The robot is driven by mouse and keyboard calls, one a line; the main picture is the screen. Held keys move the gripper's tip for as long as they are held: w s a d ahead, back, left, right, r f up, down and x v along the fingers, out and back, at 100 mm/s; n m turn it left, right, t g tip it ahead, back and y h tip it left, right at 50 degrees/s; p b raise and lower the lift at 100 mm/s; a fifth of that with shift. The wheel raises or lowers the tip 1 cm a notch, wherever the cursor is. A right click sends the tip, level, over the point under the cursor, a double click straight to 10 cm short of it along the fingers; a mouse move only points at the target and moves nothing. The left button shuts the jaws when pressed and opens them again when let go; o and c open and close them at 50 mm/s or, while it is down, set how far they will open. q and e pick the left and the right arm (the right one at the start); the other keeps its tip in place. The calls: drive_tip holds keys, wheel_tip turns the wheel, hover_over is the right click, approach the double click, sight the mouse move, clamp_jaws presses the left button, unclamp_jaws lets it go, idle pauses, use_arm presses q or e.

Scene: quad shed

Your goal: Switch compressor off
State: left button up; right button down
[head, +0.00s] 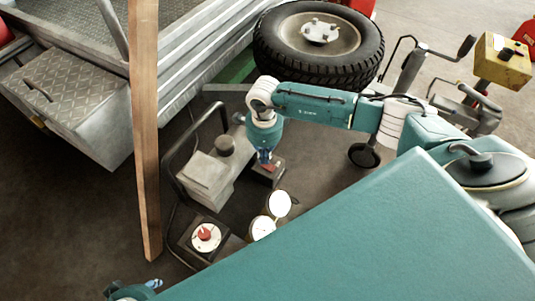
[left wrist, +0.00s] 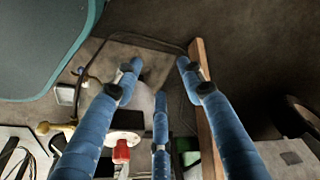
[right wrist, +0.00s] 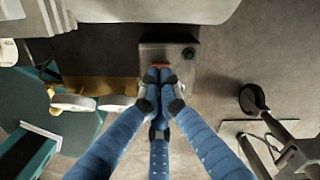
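The compressor shows in the head view as a grey machine (head: 205,172) with a dark tube handle, two white round gauges (head: 278,204) and a red knob on a white dial (head: 205,236). A small dark box with a red top (head: 268,173) sits at its right side. My right gripper (head: 265,158) points down at this box. In the right wrist view its fingertips (right wrist: 158,80) are together over the grey box (right wrist: 168,53), hiding most of the red part; contact cannot be told. My left gripper (left wrist: 155,75) has its fingers spread, with nothing between them; only its tip shows at the head view's bottom edge.
A wooden post (head: 145,130) stands left of the compressor. A trailer-like metal bed (head: 180,60) and a large tyre (head: 318,38) lie behind. A wheeled jack stand (head: 405,85) and a yellow control box (head: 502,60) are at the right. My teal body covers the front right.

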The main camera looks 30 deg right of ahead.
use_arm(q)
drive_tip(key=shift+r, duration=0.15)
use_arm(e)
drive_tip(key=shift+f, duration=0.1)
use_arm(q)
drive_tip(key=shift+r, duration=0.25)
use_arm(e)
drive_tip(key=shift+f, duration=0.1)
drive_tip(key=shift+f, duration=0.1)
use_arm(q)
drive_tip(key=shift+w+r, duration=0.15)
drive_tip(key=shift+r, duration=0.25)
drive_tip(key=shift+s+a+r+b, duration=0.1)
drive_tip(key=shift+s+b, duration=0.1)
drive_tip(key=shift+b, duration=0.1)
drive_tip(key=shift+w+r, duration=0.1)
drive_tip(key=shift+r, duration=0.15)
use_arm(e)
drive_tip(key=shift+f, duration=0.15)
